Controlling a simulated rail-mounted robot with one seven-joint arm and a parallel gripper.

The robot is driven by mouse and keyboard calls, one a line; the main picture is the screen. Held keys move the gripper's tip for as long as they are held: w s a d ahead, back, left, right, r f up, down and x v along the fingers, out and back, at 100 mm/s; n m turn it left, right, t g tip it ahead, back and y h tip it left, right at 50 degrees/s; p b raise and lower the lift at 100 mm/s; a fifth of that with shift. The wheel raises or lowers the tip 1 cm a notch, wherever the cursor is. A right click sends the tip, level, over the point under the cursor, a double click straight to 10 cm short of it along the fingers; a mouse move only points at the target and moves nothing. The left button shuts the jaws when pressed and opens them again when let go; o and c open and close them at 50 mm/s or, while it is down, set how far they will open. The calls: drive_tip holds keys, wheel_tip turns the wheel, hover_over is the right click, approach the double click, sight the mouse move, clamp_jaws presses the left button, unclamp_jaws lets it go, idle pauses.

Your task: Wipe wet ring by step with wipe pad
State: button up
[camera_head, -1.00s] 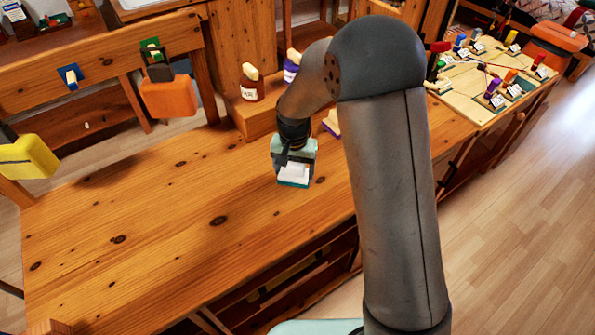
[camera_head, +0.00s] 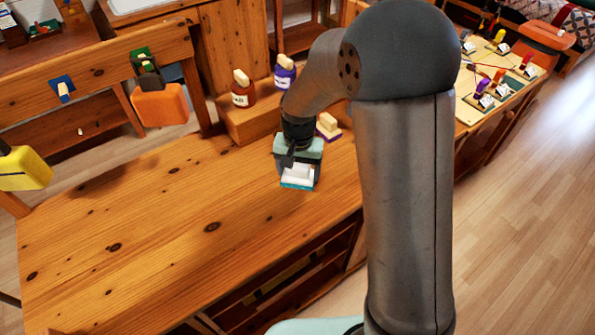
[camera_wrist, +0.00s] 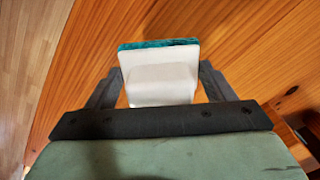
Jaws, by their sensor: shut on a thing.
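The wipe pad (camera_head: 299,176) is a white block with a teal underside. My gripper (camera_head: 298,168) is shut on its white grip, over the wooden table (camera_head: 160,235) close to the wooden step. In the wrist view, the pad (camera_wrist: 160,78) sits between the two dark fingers of my gripper (camera_wrist: 160,88), its teal edge facing away. I cannot tell whether the pad touches the tabletop. The wooden step (camera_head: 250,122) stands at the back of the table, behind the gripper. I see no clear wet ring; my arm and gripper cover part of the table by the step.
A purple-based block with a wooden handle (camera_head: 328,127) lies right of the gripper. The table's left and front are clear.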

sight(299, 164)
drive_tip(key=shift+r+p, duration=0.8)
drive_tip(key=shift+r, duration=0.8)
